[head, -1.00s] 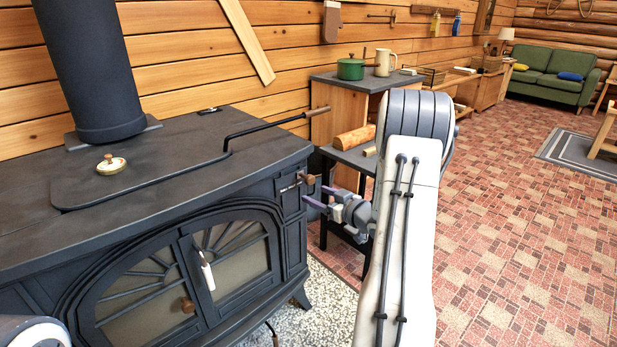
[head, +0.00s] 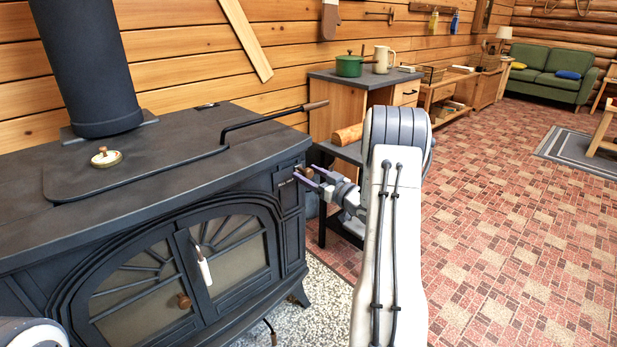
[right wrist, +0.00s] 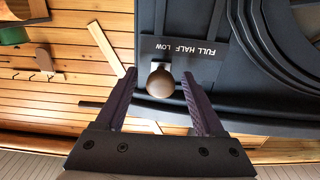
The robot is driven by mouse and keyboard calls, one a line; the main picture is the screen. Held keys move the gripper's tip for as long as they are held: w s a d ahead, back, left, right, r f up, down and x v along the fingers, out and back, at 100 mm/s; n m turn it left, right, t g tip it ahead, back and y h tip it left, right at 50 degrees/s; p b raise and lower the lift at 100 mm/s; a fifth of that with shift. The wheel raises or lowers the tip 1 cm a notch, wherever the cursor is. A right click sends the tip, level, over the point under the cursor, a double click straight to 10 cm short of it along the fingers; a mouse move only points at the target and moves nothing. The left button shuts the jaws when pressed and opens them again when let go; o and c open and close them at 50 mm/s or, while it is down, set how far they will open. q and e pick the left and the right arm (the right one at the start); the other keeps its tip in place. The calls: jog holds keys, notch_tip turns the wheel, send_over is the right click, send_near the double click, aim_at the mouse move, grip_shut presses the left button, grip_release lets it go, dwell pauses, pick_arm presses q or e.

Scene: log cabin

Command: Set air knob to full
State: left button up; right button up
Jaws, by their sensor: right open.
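The air knob (head: 303,171) is a small brown wooden knob on the dark stove's front, near its upper right corner. It also shows in the right wrist view (right wrist: 160,82), beside a label plate (right wrist: 190,47) marked FULL, HALF and LOW, which appears upside down. The knob is at the LOW end of the plate. My right gripper (head: 311,178) is open, with its purple fingers one on each side of the knob in the right wrist view (right wrist: 158,92). Gaps show between knob and fingers. My left gripper is out of view.
The black stove (head: 150,190) has glass doors with a white-handled latch (head: 204,268). A bent rod with a wooden handle (head: 316,105) sticks out above the knob. A side table with logs (head: 347,134) stands behind my right arm. Open floor lies to the right.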

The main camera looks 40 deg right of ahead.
jog(key=shift+w, duration=0.15)
grip_shut()
dwell(1.4)
